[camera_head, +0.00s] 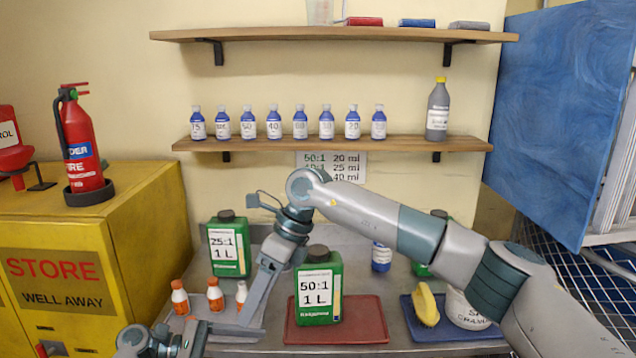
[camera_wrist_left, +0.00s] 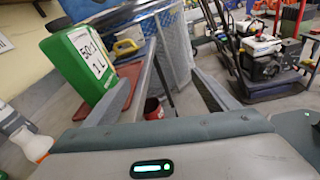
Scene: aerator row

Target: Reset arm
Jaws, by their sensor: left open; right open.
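My right gripper (camera_head: 262,284) reaches down at the left of the green 50:1 jug, over the bench. It is open, and no object shows between its fingers. Its arm crosses the middle of the head view from the lower right. My left arm shows only in part at the bottom left of the head view. In the left wrist view my left gripper (camera_wrist_left: 178,70) is open and empty, its two fingers spread apart. The green 50:1 jug (camera_head: 319,288) stands upright on a red tray (camera_head: 365,328); it also shows in the left wrist view (camera_wrist_left: 75,62).
A blue tray (camera_head: 437,333) holds a yellow object (camera_head: 426,304) and a white tub (camera_head: 465,309). Small bottles line the lower shelf (camera_head: 345,144). A yellow cabinet (camera_head: 130,225) flanks the bench.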

